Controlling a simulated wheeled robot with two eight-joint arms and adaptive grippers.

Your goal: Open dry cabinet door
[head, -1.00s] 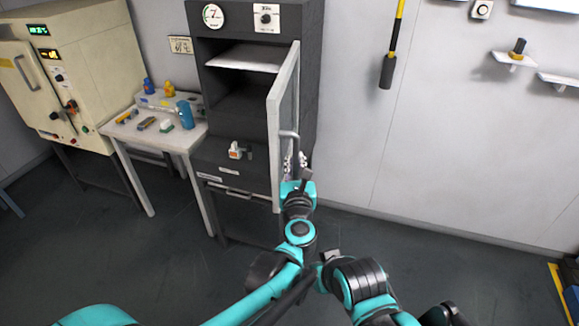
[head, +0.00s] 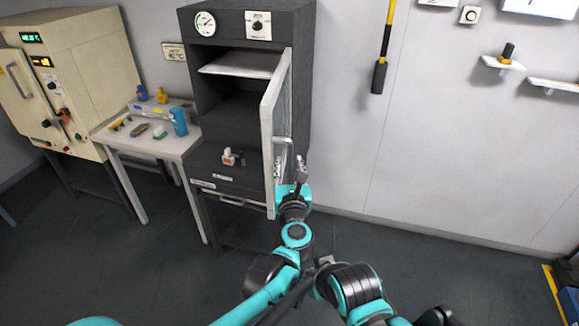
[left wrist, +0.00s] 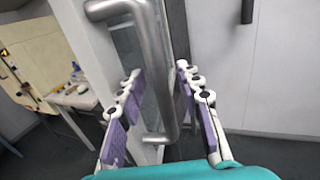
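The dark grey dry cabinet (head: 222,167) stands centre-left in the head view. Its light-framed door (head: 268,130) stands well open, swung out toward me at the cabinet's right side. The metal door handle (head: 284,143) is on the door's right-hand face; it also shows large in the left wrist view (left wrist: 142,50). My left gripper (head: 289,170) is at the lower part of the handle. In the left wrist view its purple-padded fingers (left wrist: 158,108) are spread apart, with the lower handle between them, nearer the right finger. My right gripper is not clearly seen.
A white side table (head: 150,146) with small tools and a blue bottle (head: 179,121) stands left of the cabinet. A cream oven (head: 75,60) is farther left.

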